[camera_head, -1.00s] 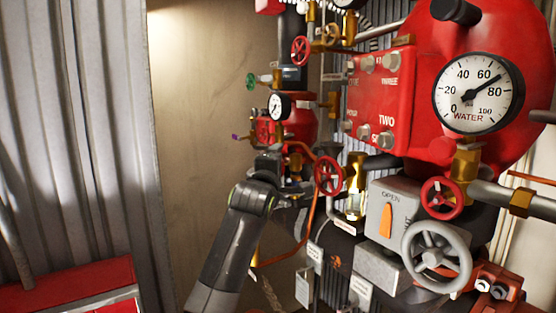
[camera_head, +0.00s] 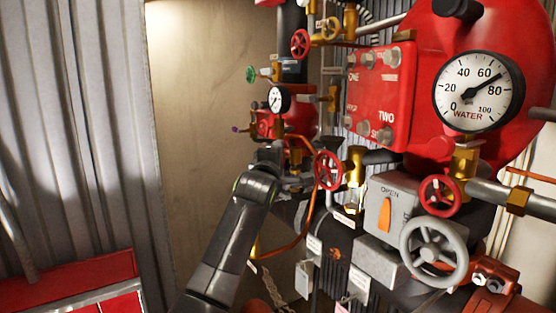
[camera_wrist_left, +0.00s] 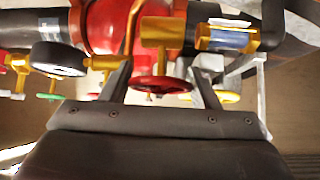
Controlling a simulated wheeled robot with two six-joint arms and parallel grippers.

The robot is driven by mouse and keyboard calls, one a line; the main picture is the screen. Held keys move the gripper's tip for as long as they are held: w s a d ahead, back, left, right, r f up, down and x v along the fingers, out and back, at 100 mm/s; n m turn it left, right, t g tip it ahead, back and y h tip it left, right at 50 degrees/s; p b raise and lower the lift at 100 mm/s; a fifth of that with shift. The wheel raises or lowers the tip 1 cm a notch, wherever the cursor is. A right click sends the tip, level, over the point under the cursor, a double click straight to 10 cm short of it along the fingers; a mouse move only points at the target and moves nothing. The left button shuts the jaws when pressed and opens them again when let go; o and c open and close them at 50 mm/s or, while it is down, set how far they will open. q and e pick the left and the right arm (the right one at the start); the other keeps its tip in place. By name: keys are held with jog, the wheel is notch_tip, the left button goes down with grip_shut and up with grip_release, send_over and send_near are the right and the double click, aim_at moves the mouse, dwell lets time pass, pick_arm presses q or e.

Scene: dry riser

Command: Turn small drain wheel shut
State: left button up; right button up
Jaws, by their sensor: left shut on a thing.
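A small red handwheel (camera_wrist_left: 162,84) sits between the two fingers of my left gripper (camera_wrist_left: 162,82) in the left wrist view. The fingers flank its rim from both sides, and the gripper is shut on it. Brass fittings stand directly behind the wheel. In the head view my left gripper (camera_head: 270,155) reaches the pipework below the small gauge; its fingers and the held wheel are hidden there by my arm. My right gripper is in neither view.
A red handwheel (camera_head: 328,171) stands close to the right of my left arm. A grey wheel (camera_head: 434,253), another red wheel (camera_head: 440,195) and a large WATER gauge (camera_head: 478,91) are farther right. A small gauge (camera_head: 279,99) is above the gripper. A corrugated wall (camera_head: 90,140) is at left.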

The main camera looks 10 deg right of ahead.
pick_arm(q)
jog(key=shift+f+b, duration=0.2)
jog(key=shift+b, duration=0.15)
jog(key=m+t+h+b, duration=0.1)
jog(key=m+b, duration=0.1)
jog(key=b, duration=0.2)
jog(key=shift+f+m+t+h, duration=0.15)
jog(key=shift+m+t+h, duration=0.15)
jog(key=shift+r+m+h+b, duration=0.25)
jog(key=shift+m+h+b, duration=0.05)
jog(key=shift+m+b, duration=0.2)
jog(key=o, duration=1)
jog(key=shift+r, duration=0.1)
jog(key=shift+s, duration=0.1)
